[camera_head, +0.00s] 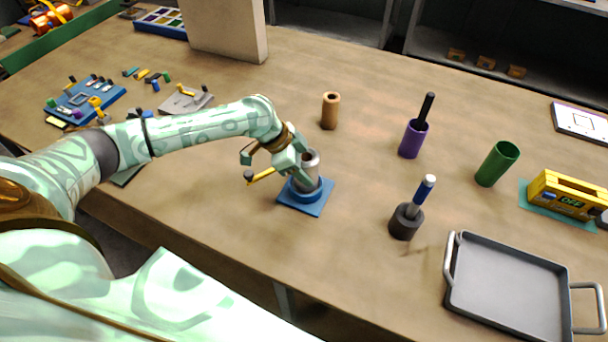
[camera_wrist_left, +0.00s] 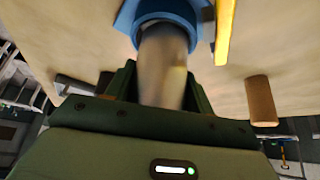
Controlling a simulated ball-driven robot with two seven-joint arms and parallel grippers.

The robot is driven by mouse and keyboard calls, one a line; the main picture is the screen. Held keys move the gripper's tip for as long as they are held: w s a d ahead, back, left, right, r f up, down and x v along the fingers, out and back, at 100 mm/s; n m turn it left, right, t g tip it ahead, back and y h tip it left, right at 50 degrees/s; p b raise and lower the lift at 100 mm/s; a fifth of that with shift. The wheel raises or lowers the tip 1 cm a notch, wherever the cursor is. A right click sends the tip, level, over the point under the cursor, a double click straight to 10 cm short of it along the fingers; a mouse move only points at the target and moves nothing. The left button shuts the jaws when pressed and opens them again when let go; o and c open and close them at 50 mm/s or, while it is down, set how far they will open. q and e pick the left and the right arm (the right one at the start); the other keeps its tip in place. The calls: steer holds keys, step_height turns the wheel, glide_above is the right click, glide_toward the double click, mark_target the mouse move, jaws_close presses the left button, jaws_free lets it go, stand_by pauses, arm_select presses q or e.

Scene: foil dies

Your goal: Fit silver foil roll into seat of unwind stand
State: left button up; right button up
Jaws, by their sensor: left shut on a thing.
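The silver foil roll (camera_head: 310,160) is upright, and my left gripper (camera_head: 301,168) is shut on it. The roll's lower end is at the round blue seat of the unwind stand (camera_head: 319,207), which has a square blue base on the table. In the left wrist view the roll (camera_wrist_left: 163,72) runs between the fingers to the blue ring of the stand (camera_wrist_left: 127,18). The roll's end overlaps the ring there; how deep it sits inside I cannot tell. The fingers hide part of the roll. My right gripper is not in view.
A yellow bar (camera_head: 262,175) is just left of the stand. A brown roll (camera_head: 330,111) stands behind it. To the right are a purple holder (camera_head: 412,139), a dark holder (camera_head: 405,222), a green cup (camera_head: 497,163) and a grey tray (camera_head: 510,285). Table space in front is clear.

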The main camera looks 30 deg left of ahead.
arm_select(q)
step_height(320, 180, down, 3)
steer(key=shift+r, duration=0.2)
steer(key=o, duration=1.2)
steer(key=shift+s, duration=0.1)
steer(key=p+v, duration=0.2)
steer(key=v, duration=1)
steer(key=shift+d, duration=0.1)
